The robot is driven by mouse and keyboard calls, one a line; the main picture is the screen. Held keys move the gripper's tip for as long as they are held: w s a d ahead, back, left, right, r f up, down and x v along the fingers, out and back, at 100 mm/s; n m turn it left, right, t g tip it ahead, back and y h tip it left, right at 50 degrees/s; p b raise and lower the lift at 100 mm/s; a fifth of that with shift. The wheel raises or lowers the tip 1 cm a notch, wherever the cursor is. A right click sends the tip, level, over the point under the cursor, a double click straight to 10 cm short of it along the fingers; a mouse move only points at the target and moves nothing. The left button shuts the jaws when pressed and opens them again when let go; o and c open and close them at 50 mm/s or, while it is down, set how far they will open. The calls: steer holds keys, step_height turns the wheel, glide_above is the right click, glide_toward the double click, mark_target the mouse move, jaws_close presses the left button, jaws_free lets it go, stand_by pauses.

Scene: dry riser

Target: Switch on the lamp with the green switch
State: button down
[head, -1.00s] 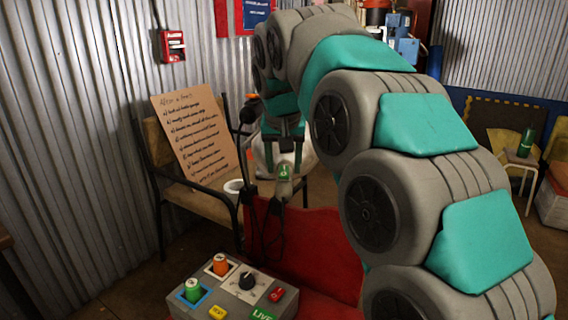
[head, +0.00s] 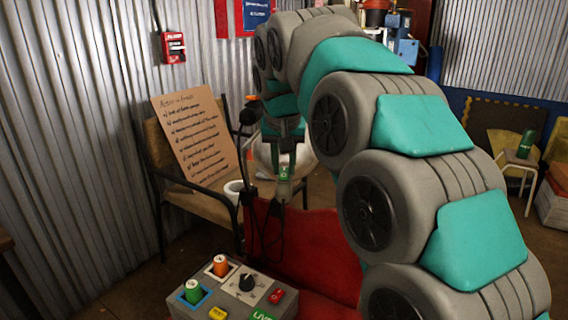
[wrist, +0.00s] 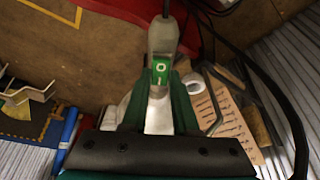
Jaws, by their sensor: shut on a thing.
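A grey in-line switch with a green rocker (wrist: 160,68) hangs on a dark cord. The rocker carries white marks. In the wrist view it lies at the tips of my gripper (wrist: 159,84), whose dark green fingers are shut on the grey switch body. In the head view my gripper (head: 284,163) points down above the red panel, with the green switch (head: 284,174) at its tips. A pale rounded thing (head: 304,155) stands behind my gripper; I cannot tell whether it is the lamp. No lit lamp is clear.
A control box (head: 238,291) with an orange knob, a green knob, a dial and coloured buttons stands in front of the red panel (head: 310,245). A chair (head: 165,150) holds a handwritten cardboard sign (head: 196,138). Dark cables (head: 262,222) hang beside the panel. A stool (head: 515,158) stands right.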

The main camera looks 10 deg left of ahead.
steer(key=p, duration=0.1)
steer(key=g+p, duration=0.1)
steer(key=p, duration=0.1)
steer(key=shift+w+r+g+p, duration=0.3)
steer(key=shift+r, duration=0.1)
steer(key=g+p, duration=0.1)
steer(key=p, duration=0.2)
steer(key=shift+w+h, duration=0.2)
steer(key=shift+h, duration=0.1)
steer(key=shift+w+a+f+g+p, duration=0.1)
steer(key=shift+f+g+p, duration=0.05)
steer(key=shift+g+p, duration=0.85)
steer(key=shift+p, duration=0.3)
steer(key=shift+f, duration=0.15)
steer(key=c, duration=0.7)
jaws_free()
